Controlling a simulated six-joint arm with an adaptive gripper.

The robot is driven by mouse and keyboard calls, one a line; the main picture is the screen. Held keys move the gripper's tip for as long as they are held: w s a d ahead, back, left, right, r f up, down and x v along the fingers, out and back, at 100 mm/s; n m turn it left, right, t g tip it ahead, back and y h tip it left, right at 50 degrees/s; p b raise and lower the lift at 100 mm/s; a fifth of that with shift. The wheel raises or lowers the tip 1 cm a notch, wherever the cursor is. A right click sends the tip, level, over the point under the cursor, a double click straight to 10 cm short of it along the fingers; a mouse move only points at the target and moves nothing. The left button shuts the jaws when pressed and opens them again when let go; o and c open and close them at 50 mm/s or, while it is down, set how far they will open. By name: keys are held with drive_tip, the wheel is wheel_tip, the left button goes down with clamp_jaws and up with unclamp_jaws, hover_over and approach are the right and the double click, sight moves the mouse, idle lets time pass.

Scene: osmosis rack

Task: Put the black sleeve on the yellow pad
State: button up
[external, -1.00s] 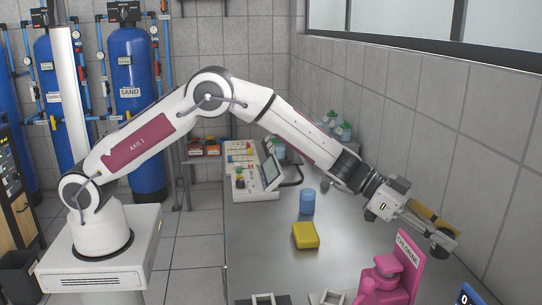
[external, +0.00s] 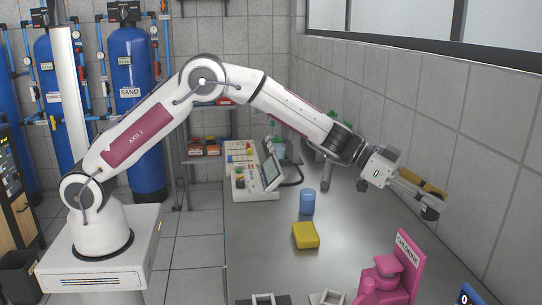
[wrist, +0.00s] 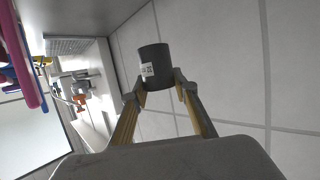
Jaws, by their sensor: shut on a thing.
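The black sleeve (wrist: 153,65) is a dark cylinder with a small white label, held between the fingertips of my gripper (wrist: 159,92) in the wrist view. In the external view my gripper (external: 432,196) is raised at the right, near the tiled wall, with the dark sleeve (external: 430,212) at its tip. My gripper is shut on the sleeve, well above the bench. The yellow pad (external: 305,235) is a bright block lying on the grey bench, to the left of and below my gripper. Nothing rests on the pad.
A blue cylinder (external: 307,201) stands on the bench behind the yellow pad. A pink chlorine stand (external: 393,278) is at the front right, below my gripper. A white instrument with a screen (external: 256,180) sits farther back. The bench (external: 262,222) left of the pad is clear.

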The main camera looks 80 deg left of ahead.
drive_tip(key=s+a+r+n+t+y, duration=0.1)
drive_tip(key=s+a, duration=0.4)
drive_tip(key=a, duration=0.3)
drive_tip(key=s+a+r+n+y, duration=0.1)
drive_tip(key=s+a+r, duration=0.1)
drive_tip(key=s+a, duration=0.45)
drive_tip(key=s+f, duration=0.2)
drive_tip(key=s, duration=0.5)
drive_tip(key=s+a+f, duration=0.1)
drive_tip(key=s+f, duration=0.1)
drive_tip(key=s, duration=0.5)
drive_tip(key=shift+a+m+h, duration=0.25)
drive_tip(key=shift+m+h, duration=0.15)
drive_tip(key=shift+f, duration=0.2)
hover_over(306, 230)
drive_tip(key=shift+f, duration=2.8)
drive_tip(key=shift+f, duration=0.1)
drive_tip(key=shift+f, duration=2)
